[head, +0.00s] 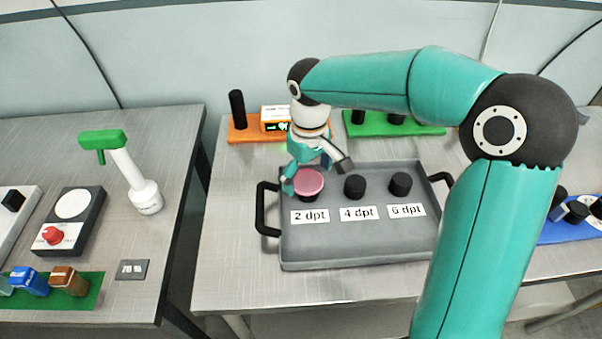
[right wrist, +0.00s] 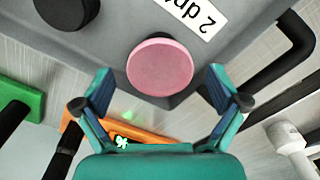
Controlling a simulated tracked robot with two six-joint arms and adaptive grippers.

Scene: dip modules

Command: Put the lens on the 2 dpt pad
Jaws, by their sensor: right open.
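The lens is a pink disc (head: 309,182) at the 2 dpt spot of the grey tray (head: 350,256). It rests on top of the black 2 dpt pad, which it mostly hides, behind the "2 dpt" label (head: 310,216). In the right wrist view the lens (right wrist: 160,67) lies centred ahead of the fingers. My right gripper (head: 317,172) is open, with its fingertips spread on either side of the lens and apart from it in the wrist view (right wrist: 161,88). My left gripper is in neither view.
Black pads stand behind the 4 dpt label (head: 354,186) and the 6 dpt label (head: 400,184). An orange base with a display (head: 278,118) and a green base (head: 395,130) stand behind the tray. The tray has black handles (head: 266,210). A white-green device (head: 130,175) stands on the left table.

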